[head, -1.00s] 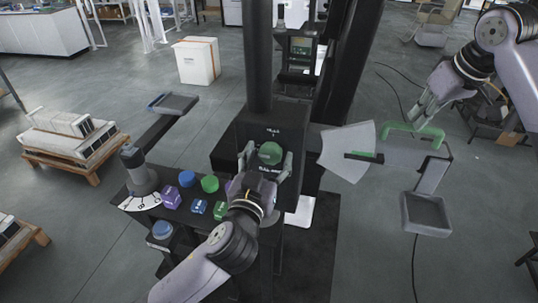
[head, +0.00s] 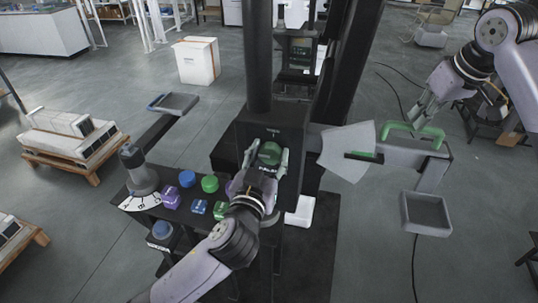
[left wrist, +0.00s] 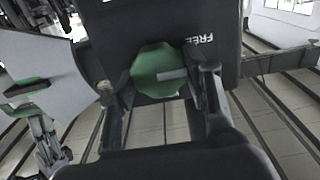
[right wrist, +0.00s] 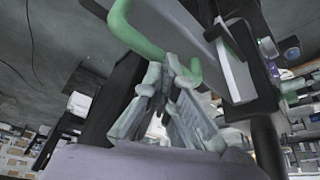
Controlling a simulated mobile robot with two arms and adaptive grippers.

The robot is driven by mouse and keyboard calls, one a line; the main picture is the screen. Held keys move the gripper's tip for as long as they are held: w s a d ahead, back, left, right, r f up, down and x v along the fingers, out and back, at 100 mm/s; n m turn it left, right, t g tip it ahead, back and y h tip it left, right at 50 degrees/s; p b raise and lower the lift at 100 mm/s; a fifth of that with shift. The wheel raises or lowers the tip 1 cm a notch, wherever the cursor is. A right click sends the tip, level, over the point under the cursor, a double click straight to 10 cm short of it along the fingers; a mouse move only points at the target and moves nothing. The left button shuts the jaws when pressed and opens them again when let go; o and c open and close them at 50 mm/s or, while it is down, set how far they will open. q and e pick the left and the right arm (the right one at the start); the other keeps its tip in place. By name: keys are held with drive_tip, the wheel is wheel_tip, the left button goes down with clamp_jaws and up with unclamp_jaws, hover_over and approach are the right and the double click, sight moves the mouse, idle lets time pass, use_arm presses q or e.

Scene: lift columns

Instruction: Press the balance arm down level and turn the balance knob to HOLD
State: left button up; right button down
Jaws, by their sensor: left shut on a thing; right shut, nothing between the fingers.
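The green balance knob (head: 270,153) sits on the black column box. My left gripper (head: 268,160) is shut on it, with a finger on each side. In the left wrist view the knob (left wrist: 158,72) shows a grey pointer mark, beside the word FREE on the panel; HOLD cannot be read. The grey balance arm (head: 428,147) extends right from the box, with a green handle (head: 415,131) on top. My right gripper (head: 418,118) is shut and empty by the handle. In the right wrist view its fingertips overlap the handle (right wrist: 140,40); contact cannot be told.
A pale fan-shaped plate (head: 347,150) stands beside the box. A grey tray (head: 427,213) hangs at the right, another tray (head: 174,103) is at the left. A button panel (head: 180,212) with a dial lever (head: 138,170) lies left of my left arm.

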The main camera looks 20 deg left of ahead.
use_arm(q)
drive_tip(key=shift+c, duration=0.6)
use_arm(e)
drive_tip(key=shift+f, duration=0.1)
use_arm(q)
drive_tip(key=shift+m, duration=0.3)
drive_tip(key=m, duration=0.8)
drive_tip(key=shift+d, duration=0.15)
drive_tip(key=m, duration=0.4)
drive_tip(key=shift+f+m, duration=0.1)
drive_tip(key=shift+m, duration=0.2)
drive_tip(key=m, duration=0.4)
drive_tip(key=shift+d+f+m, duration=0.1)
drive_tip(key=shift+f+m, duration=0.05)
drive_tip(key=shift+m, duration=0.15)
